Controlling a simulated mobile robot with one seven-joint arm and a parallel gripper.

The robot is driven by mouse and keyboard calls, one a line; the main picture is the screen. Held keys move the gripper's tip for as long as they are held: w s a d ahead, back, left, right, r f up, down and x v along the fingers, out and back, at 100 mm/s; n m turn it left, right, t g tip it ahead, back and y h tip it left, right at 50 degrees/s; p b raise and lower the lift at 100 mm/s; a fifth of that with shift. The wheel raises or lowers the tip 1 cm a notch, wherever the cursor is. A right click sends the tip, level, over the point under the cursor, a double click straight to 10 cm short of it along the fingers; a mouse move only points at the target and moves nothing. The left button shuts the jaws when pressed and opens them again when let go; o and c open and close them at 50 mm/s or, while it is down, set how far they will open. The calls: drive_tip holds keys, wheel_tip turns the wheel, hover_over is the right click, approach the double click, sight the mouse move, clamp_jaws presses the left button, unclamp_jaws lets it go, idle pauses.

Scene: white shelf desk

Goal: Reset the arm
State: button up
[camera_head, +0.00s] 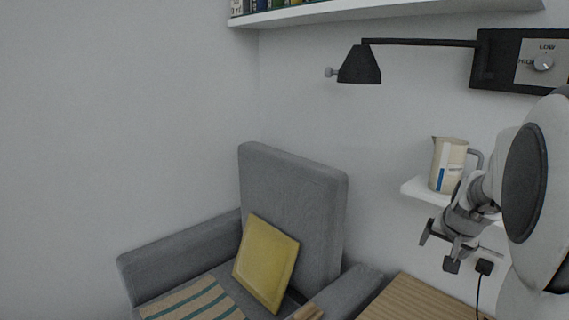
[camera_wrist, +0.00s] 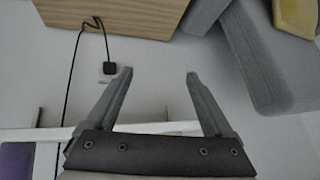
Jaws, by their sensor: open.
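My gripper (camera_head: 438,250) is at the right of the head view, in front of the wall and just below the small white shelf (camera_head: 420,190). Its two fingers are spread apart, and in the wrist view my gripper (camera_wrist: 160,75) is open with nothing between the fingertips. My arm comes in from the right edge of the head view and hides part of the shelf. A cream kettle (camera_head: 447,165) with a blue mark stands upright on that shelf, above and apart from my gripper.
A grey armchair (camera_head: 290,190) with a yellow cushion (camera_head: 265,262) and a striped cloth (camera_head: 195,302) stands left. A wooden surface (camera_head: 415,298) is below. A black wall lamp (camera_head: 360,68) hangs above. A black plug (camera_head: 484,267) with a cable is near my gripper. The left wall is bare.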

drive_tip(key=s+a+r+n+y, duration=0.2)
drive_tip(key=s+a, duration=0.3)
drive_tip(key=a, duration=0.3)
drive_tip(key=s+a+r+n+y, duration=0.1)
drive_tip(key=s+a+r+n, duration=0.15)
drive_tip(key=s+a, duration=0.45)
drive_tip(key=s+a+n, duration=0.4)
drive_tip(key=s+a, duration=0.6)
drive_tip(key=s, duration=0.1)
wheel_tip(320, 180, up, 16)
drive_tip(key=p, duration=1.7)
drive_tip(key=shift+w+d+r+g, duration=0.15)
drive_tip(key=shift+w+d+g, duration=0.2)
drive_tip(key=shift+w+g, duration=0.05)
drive_tip(key=shift+d+m, duration=0.1)
drive_tip(key=shift+m, duration=0.15)
